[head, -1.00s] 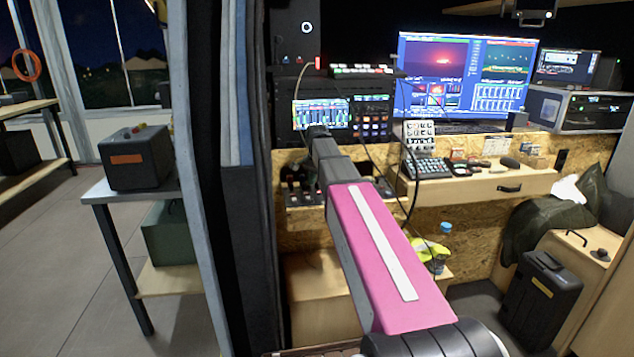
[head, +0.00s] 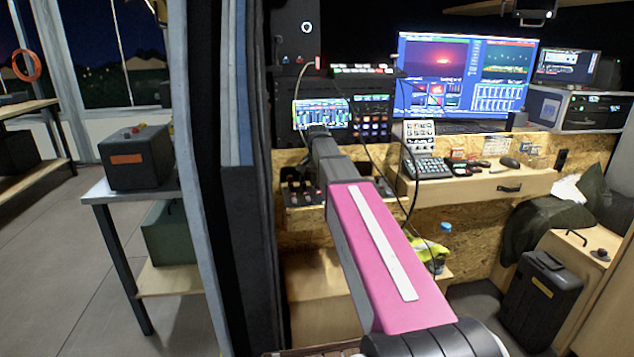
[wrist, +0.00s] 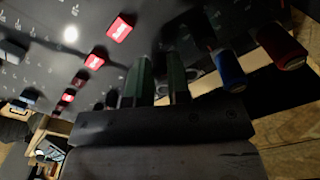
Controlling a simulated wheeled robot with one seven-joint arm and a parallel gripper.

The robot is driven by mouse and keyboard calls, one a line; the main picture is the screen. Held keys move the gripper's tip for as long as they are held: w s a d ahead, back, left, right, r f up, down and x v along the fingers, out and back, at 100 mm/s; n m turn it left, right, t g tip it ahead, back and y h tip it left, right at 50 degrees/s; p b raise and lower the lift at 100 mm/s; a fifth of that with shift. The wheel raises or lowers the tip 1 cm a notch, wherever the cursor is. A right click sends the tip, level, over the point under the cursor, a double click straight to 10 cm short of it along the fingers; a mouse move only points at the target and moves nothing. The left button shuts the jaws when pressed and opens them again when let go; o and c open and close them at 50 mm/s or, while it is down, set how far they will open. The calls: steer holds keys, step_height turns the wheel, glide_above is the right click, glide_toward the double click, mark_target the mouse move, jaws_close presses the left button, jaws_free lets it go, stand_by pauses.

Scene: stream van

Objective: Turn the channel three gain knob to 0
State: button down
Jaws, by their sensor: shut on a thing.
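In the wrist view a dark panel (wrist: 70,35) with red lit buttons (wrist: 95,62) and small white markings fills the upper left. My gripper (wrist: 157,75) is at the panel, its two fingers close together on a knob between them. That knob is mostly hidden by the fingers, and its pointer and number cannot be read. To its right stand a blue-capped knob (wrist: 228,66) and a red-capped knob (wrist: 280,45). In the head view my arm reaches to the equipment below the small lit screen (head: 322,113), and its wrist hides the gripper and the knobs.
A large monitor (head: 465,75) stands to the right, behind a keypad unit (head: 427,168) and a mouse on the wooden desk (head: 480,187). Cables hang near my arm. A dark partition (head: 250,250) stands close to the left. A black case (head: 540,290) is at lower right.

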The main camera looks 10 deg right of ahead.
steer(key=n, duration=1.1)
steer(key=shift+n, duration=1.9)
steer(key=c, duration=1.1)
jaws_free()
